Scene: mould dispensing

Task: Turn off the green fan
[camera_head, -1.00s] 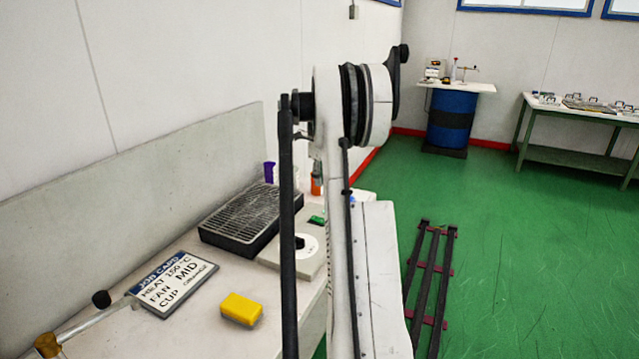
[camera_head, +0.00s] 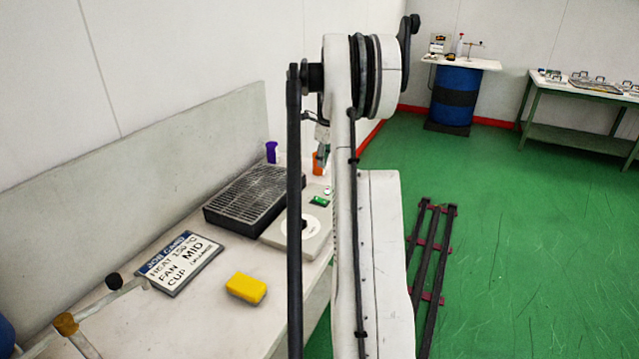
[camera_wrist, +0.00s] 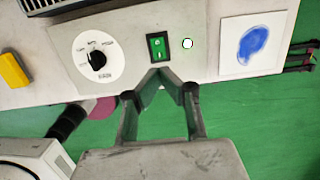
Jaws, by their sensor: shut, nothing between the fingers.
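No green fan as such shows. A green rocker switch (camera_wrist: 158,47) in a dark frame sits on a pale control panel (camera_wrist: 125,33) in the wrist view, with a white round button or lamp (camera_wrist: 187,43) on its right. A black knob (camera_wrist: 97,59) on a white dial is to its left. The switch also shows in the head view (camera_head: 319,201). My gripper (camera_wrist: 160,72) is shut and empty, its tips just below the switch in the wrist view. I cannot tell whether they touch it. My arm hides part of the bench in the head view.
A black grated box (camera_head: 245,197) stands behind the panel. A job card (camera_head: 180,262), a yellow block (camera_head: 246,289), and purple (camera_head: 271,152) and orange (camera_head: 317,163) cups are on the bench. A white card with a blue patch (camera_wrist: 252,44) lies right of the panel.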

